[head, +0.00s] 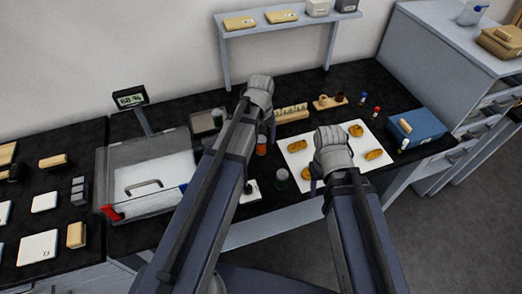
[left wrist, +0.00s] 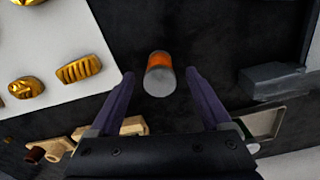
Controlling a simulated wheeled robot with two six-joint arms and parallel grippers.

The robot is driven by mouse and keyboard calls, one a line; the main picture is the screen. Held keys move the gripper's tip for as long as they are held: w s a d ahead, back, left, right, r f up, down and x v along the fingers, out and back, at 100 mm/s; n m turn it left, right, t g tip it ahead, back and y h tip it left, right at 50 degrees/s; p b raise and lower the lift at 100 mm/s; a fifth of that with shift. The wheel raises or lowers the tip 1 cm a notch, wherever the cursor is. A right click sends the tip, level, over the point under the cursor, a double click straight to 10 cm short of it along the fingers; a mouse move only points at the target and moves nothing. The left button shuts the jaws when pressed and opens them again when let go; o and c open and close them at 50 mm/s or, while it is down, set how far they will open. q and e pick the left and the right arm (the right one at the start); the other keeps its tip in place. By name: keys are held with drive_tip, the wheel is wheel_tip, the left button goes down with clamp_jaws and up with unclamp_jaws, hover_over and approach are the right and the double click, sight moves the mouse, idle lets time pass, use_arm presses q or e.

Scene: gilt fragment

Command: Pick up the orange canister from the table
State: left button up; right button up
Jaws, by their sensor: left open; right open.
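The orange canister (head: 261,146) stands on the black table just below my left gripper (head: 268,128) in the head view, partly hidden by it. In the left wrist view the canister (left wrist: 160,65), orange with a grey end, shows in the gap between the two purple fingers of my left gripper (left wrist: 160,74). These fingers are open, with room on both sides of the canister. I cannot tell how far the fingertips are above it. My right gripper (head: 313,180) is open near the white board, its fingers mostly hidden behind my own wrist.
A white board (head: 300,158) with several golden pieces lies to the right. A dark green jar (head: 281,179) stands in front of the canister. A wooden rack (head: 292,113) is behind, and a blue box (head: 418,128) is at the right. A clear-lidded case (head: 150,170) is left.

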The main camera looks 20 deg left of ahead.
use_arm(q)
drive_tip(key=shift+f, duration=0.45)
drive_tip(key=shift+r, duration=0.1)
drive_tip(key=shift+c, duration=0.2)
clamp_jaws()
